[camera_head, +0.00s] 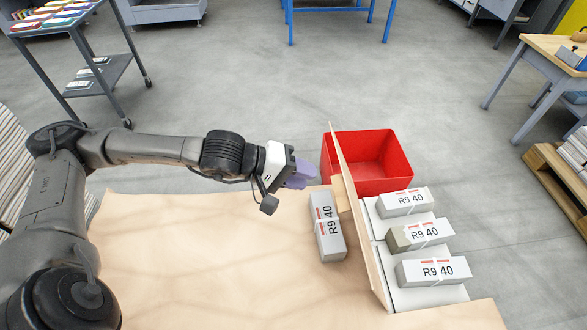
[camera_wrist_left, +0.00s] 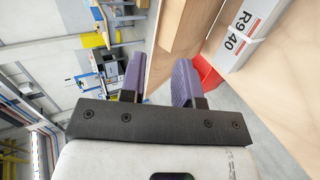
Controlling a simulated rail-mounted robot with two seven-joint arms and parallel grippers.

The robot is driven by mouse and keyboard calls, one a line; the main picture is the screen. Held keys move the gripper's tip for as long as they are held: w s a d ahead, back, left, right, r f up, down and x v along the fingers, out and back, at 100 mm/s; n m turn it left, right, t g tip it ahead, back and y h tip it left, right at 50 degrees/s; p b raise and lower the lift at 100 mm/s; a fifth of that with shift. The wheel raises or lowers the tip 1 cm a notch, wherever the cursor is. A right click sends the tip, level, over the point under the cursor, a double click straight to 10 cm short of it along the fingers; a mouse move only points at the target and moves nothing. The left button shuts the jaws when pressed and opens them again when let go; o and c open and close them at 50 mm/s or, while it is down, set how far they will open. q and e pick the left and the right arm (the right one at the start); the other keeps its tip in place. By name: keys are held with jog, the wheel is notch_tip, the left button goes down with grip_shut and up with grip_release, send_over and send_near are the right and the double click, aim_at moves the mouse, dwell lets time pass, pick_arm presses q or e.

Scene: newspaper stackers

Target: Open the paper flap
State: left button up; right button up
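No part is clearly marked as a paper flap. A thin upright wooden panel (camera_head: 352,207) stands along the right part of the wooden table (camera_head: 200,260), and it also shows in the left wrist view (camera_wrist_left: 167,50). My left gripper (camera_head: 311,176) is just left of the panel's far end. In the left wrist view my left gripper's purple fingers (camera_wrist_left: 160,80) are apart, with the wood visible in the gap. Whether they touch it I cannot tell. A wrapped paper bundle (camera_head: 326,226) marked R9 40 lies left of the panel. My right gripper is not in view.
A red bin (camera_head: 393,157) stands behind the panel. Three more bundles, including a near one (camera_head: 433,271), lie on white trays (camera_head: 378,222) right of the panel. The table's left and middle are clear. A cart (camera_head: 108,72) stands back left, a workbench (camera_head: 545,55) back right.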

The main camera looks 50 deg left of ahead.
pick_arm(q)
jog(key=shift+v, duration=0.95)
jog(key=shift+r, duration=0.1)
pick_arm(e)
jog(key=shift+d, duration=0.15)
